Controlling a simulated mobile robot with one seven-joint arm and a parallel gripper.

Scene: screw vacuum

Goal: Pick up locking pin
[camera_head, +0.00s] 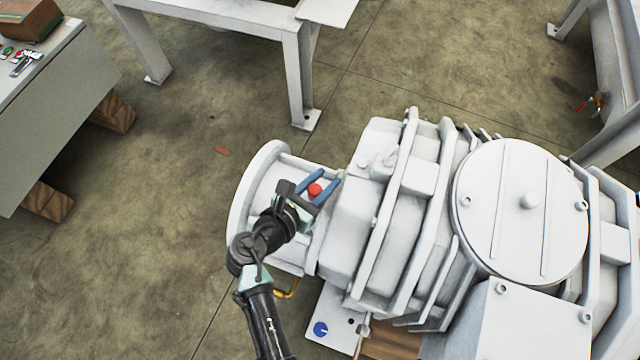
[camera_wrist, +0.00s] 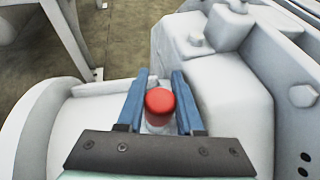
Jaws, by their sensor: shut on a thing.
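The locking pin has a round red head (camera_head: 315,190) and shows at the left, flanged end of the white vacuum machine (camera_head: 345,235). In the wrist view the red pin head (camera_wrist: 160,103) stands between the two blue fingers, with a pale part below it. My gripper (camera_head: 324,180) is shut on the locking pin, one finger on each side. In the wrist view my gripper (camera_wrist: 160,90) is above the white housing. Whether the pin's lower end is still seated in the machine is hidden.
A white steel frame (camera_head: 297,75) stands behind the machine. A grey bench (camera_head: 60,90) on wooden blocks is at the left, with a brown box (camera_head: 28,18) on it. A ribbed housing with a round cover (camera_head: 520,225) rises at the right. Floor at the left is mostly clear.

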